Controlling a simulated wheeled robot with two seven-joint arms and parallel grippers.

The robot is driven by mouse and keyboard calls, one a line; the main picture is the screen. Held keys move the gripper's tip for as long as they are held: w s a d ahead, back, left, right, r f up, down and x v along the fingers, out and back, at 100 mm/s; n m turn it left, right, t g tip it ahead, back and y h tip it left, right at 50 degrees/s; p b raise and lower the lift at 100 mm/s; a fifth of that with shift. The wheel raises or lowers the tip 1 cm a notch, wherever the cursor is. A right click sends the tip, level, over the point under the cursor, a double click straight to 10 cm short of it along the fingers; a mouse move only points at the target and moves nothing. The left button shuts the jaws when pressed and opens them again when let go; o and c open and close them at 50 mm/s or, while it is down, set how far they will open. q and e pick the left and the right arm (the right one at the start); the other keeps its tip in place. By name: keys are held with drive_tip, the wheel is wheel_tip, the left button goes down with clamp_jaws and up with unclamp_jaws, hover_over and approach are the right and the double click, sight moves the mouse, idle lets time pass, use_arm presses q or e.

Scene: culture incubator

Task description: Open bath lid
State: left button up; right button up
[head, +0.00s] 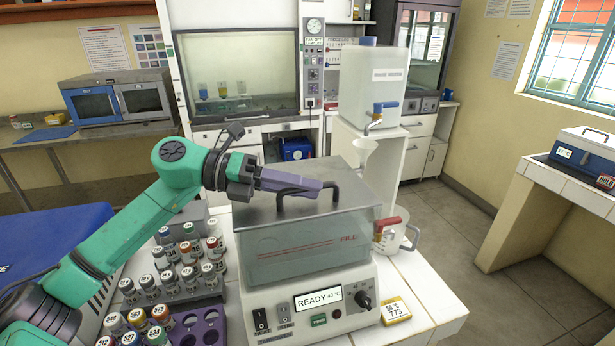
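The water bath (300,250) stands on the white tiled bench, with translucent walls, a red fill line and a panel reading READY. Its grey metal lid (350,180) lies flat over the top and looks closed. A dark arched handle (333,188) rises from the lid near its front. My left gripper (308,186) reaches in from the left, its purple fingers lying at the handle and hiding part of it. I cannot tell whether the fingers are closed around the handle. My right gripper is not in view.
A rack (190,295) of capped vials stands left of the bath, below my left arm. A red-handled tap (387,228) and a jug (410,238) are at the bath's right. A white funnel (364,150) and water tank (372,85) stand behind.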

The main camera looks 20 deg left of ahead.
use_arm(q)
drive_tip(key=shift+s+d, duration=0.1)
drive_tip(key=shift+d, duration=0.45)
drive_tip(key=shift+a, duration=0.15)
drive_tip(key=shift+c, duration=0.4)
clamp_jaws()
drive_tip(key=shift+f, duration=0.1)
idle(0.4)
